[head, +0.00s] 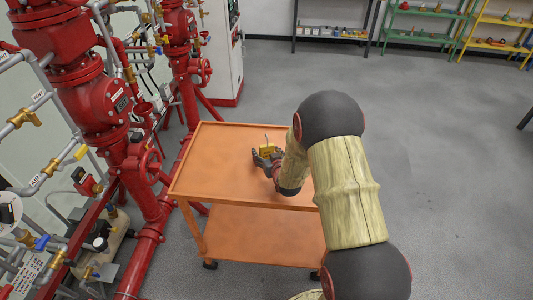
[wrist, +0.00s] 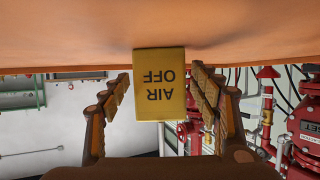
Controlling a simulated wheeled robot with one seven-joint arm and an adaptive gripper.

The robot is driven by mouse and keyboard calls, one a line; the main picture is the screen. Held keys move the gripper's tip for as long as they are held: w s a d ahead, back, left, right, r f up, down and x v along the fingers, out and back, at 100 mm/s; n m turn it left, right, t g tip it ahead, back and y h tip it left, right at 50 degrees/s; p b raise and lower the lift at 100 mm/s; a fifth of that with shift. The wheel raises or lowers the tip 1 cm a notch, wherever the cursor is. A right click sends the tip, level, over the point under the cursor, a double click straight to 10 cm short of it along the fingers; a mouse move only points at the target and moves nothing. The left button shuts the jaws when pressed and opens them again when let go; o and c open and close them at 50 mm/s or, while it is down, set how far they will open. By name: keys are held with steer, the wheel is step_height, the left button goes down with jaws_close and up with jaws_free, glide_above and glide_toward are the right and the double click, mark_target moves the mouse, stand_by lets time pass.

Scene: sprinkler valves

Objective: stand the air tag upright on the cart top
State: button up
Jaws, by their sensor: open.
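The air tag is a small yellow block (head: 267,149) on the orange cart top (head: 215,160), near its right part. In the wrist view, which is upside down, the tag (wrist: 160,85) faces me with "AIR OFF" in dark letters. It stands upright, its lower edge at the orange surface with a shadow there. A thin stem shows above it in the head view. My gripper (head: 266,157) is open, low over the cart top, with one finger on each side of the tag. In the wrist view (wrist: 160,90) gaps show between the tag and both fingers.
Red pipes and valves (head: 105,105) stand along the cart's left side. The cart's lower shelf (head: 255,232) is empty. The cart top is otherwise clear, mostly to the left of my gripper. Shelves (head: 430,25) stand far back, with open grey floor at right.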

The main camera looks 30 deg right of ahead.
steer(key=shift+r, duration=0.3)
steer(key=p+v, duration=0.3)
steer(key=v, duration=0.8)
steer(key=shift+s+r, duration=0.2)
steer(key=shift+s, duration=0.15)
steer(key=s+a+r+n+g+y, duration=0.1)
steer(key=s+a+r+g, duration=0.1)
steer(key=s+a+r, duration=0.45)
steer(key=s+a+r+g, duration=0.1)
steer(key=a+r+g, duration=0.15)
steer(key=r, duration=0.75)
steer(key=s+a+r+g, duration=0.1)
steer(key=s+a+r, duration=0.1)
steer(key=s, duration=0.5)
steer(key=s+a+r+n+g+y, duration=0.1)
steer(key=s+a+r, duration=0.1)
steer(key=s, duration=0.4)
steer(key=s+a+r+g, duration=0.1)
steer(key=s+a+r, duration=0.2)
steer(key=s, duration=0.4)
steer(key=shift+s+a+y, duration=0.3)
steer(key=shift+a+y, duration=0.1)
steer(key=shift+a, duration=0.15)
